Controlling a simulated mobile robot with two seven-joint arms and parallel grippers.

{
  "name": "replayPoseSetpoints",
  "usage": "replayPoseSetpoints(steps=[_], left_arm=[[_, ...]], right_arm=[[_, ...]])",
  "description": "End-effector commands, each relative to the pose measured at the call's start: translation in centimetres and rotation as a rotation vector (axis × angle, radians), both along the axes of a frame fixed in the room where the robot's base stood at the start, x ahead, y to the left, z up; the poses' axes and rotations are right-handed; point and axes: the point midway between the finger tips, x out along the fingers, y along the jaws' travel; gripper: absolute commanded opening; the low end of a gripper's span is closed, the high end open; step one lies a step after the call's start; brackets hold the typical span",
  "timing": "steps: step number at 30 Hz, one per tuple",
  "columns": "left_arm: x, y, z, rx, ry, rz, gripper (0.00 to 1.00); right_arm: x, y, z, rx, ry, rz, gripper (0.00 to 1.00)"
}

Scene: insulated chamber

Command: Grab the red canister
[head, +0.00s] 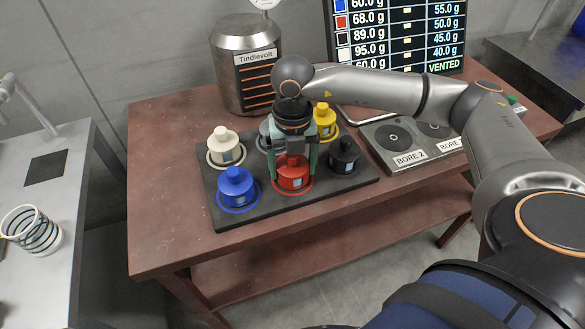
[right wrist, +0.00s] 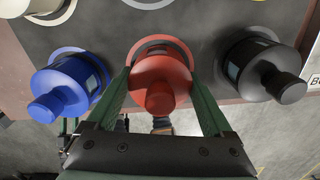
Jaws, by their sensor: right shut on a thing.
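The red canister (head: 291,176) stands upright on its red-ringed spot at the front middle of a dark tray (head: 222,213). My right gripper (head: 294,172) reaches down over it from above, with a green finger on each side. In the right wrist view the red canister (right wrist: 160,80) sits between the two green fingers (right wrist: 160,95), which are shut on its sides. The gripper hides the canister's top in the head view. My left gripper is not in view.
A blue canister (head: 236,187) stands left of the red one and a black canister (head: 344,155) right of it. White (head: 225,146), grey (head: 265,132) and yellow (head: 324,121) canisters stand behind. A metal vessel (head: 245,70) and a bore plate (head: 410,143) flank the tray.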

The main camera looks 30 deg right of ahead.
Motion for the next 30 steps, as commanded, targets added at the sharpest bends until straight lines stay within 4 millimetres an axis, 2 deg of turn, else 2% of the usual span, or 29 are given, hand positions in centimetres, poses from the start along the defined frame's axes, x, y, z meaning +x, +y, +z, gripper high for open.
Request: replayPoseSetpoints(steps=[1, 3, 4, 13, 17, 20, 26, 29, 30], left_arm=[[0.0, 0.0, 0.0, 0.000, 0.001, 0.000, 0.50], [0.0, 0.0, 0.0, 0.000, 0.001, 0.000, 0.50], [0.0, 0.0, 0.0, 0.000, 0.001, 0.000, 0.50], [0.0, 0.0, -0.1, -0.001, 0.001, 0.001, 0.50], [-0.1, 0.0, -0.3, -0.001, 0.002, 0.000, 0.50], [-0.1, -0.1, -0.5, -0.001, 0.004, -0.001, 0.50], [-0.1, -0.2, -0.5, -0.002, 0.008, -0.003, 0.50], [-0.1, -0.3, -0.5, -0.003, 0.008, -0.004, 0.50], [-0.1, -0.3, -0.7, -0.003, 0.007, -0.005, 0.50]], right_arm=[[0.0, 0.0, 0.0, 0.000, -0.001, 0.000, 0.33], [0.0, 0.0, 0.0, 0.000, -0.001, 0.000, 0.25], [0.0, 0.0, 0.1, 0.000, -0.001, 0.000, 0.24], [0.1, 0.0, 0.4, 0.001, -0.003, 0.000, 0.24], [0.1, 0.0, 1.4, 0.000, -0.004, 0.000, 0.24], [0.1, 0.0, 2.9, 0.002, -0.006, 0.001, 0.24], [-3.1, -0.1, 7.0, 0.001, -0.008, 0.003, 0.24], [-5.2, -0.2, 9.4, -0.002, -0.009, 0.003, 0.24], [-6.3, -0.2, 9.6, -0.002, -0.006, 0.003, 0.24]])
